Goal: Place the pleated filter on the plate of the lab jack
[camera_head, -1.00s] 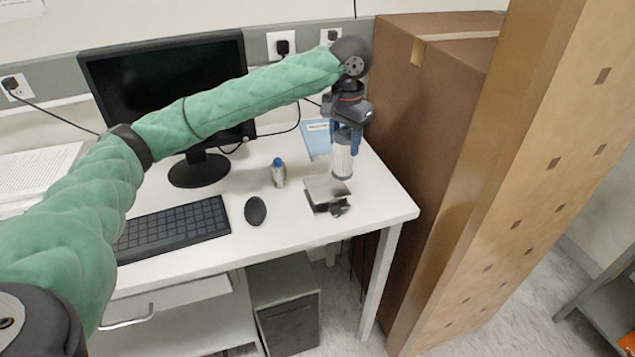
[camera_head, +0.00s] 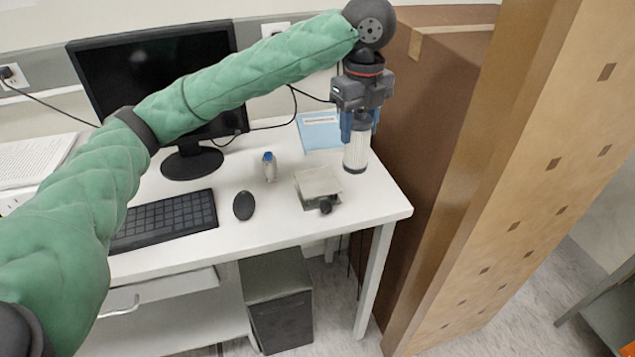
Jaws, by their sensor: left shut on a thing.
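The pleated filter (camera_head: 356,152) is a white ribbed cylinder with a dark top, upright at the right back of the desk. My left gripper (camera_head: 360,122) points down with blue fingers and is shut on the filter's top. I cannot tell whether the filter's base touches the desk. The lab jack (camera_head: 318,184) stands just left and in front of the filter, with a bare square grey plate on top and a dark knob at its front. The filter is beside the plate, not over it. My right gripper is not in view.
A small blue-capped bottle (camera_head: 269,167), a black mouse (camera_head: 243,205) and a keyboard (camera_head: 165,221) lie left of the jack. A blue booklet (camera_head: 320,130) lies behind. A monitor (camera_head: 150,85) stands at the back. A tall brown box (camera_head: 430,110) rises close right of the desk.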

